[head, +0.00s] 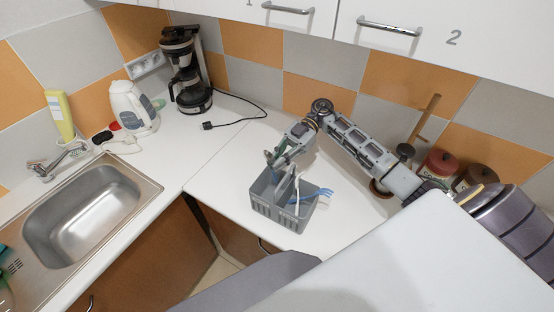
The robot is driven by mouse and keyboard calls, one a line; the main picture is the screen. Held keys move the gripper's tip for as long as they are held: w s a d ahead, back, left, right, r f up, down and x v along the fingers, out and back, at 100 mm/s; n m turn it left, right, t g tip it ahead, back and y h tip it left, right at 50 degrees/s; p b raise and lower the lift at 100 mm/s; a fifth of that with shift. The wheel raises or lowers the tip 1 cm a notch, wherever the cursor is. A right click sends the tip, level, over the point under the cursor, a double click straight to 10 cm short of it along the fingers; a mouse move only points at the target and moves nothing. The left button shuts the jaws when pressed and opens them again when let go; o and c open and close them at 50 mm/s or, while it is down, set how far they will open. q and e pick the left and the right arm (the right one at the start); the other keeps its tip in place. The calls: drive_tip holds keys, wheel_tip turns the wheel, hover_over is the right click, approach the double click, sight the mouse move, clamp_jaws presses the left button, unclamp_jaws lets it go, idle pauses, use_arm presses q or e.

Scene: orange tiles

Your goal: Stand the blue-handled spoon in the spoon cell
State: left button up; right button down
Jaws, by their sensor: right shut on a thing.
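A grey utensil caddy (283,214) with slotted walls and a raised middle divider stands on the white counter near its front edge. My right gripper (277,163) reaches in from the right and is over the back left part of the caddy. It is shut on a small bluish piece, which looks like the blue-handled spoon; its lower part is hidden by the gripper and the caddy. Blue handles (319,192) stick out at the caddy's right side; I cannot tell what they belong to. The individual cells are too small to tell apart. My left gripper is out of view.
A coffee maker (186,75) and a white kettle (132,107) stand at the back left. A sink (85,215) is at the left. Lidded jars (440,163) stand at the right wall. Cabinets hang above. Counter left of the caddy is clear.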

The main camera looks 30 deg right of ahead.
drive_tip(key=shift+f+b, duration=1.05)
drive_tip(key=shift+f, duration=1.2)
drive_tip(key=c, duration=1.5)
unclamp_jaws()
wheel_tip(320, 180, up, 10)
drive_tip(key=shift+f, duration=0.1)
